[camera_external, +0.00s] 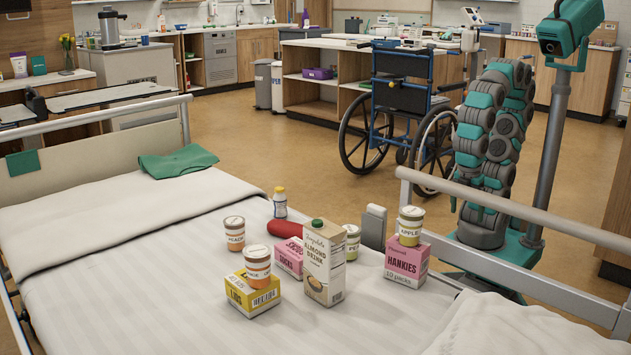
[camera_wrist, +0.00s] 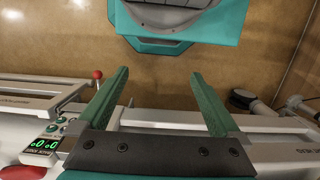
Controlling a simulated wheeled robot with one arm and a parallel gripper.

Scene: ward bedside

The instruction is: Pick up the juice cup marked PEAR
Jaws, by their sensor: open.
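A small cup with a pale lid and yellow-green label (camera_external: 352,243) stands on the bed behind the almond drink carton (camera_external: 323,265). The carton hides part of it; its label starts with "PE", the rest is not readable. Other juice cups are near: one reading "EACH" (camera_external: 235,235) on the sheet, an orange-banded one (camera_external: 257,264) on a yellow box, and APPLE (camera_external: 410,227) on the pink HANKIES box (camera_external: 406,264). My gripper (camera_wrist: 158,74) is open and empty in the wrist view, with no cup there. My arm is folded beyond the bed rail in the external view.
A pink box (camera_external: 289,257), a red roll-like item (camera_external: 284,229), a small white bottle (camera_external: 280,203) and a grey upright block (camera_external: 374,226) crowd the cups. The bed rail (camera_external: 510,208) lies between my arm and the bed. A wheelchair (camera_external: 400,110) stands behind.

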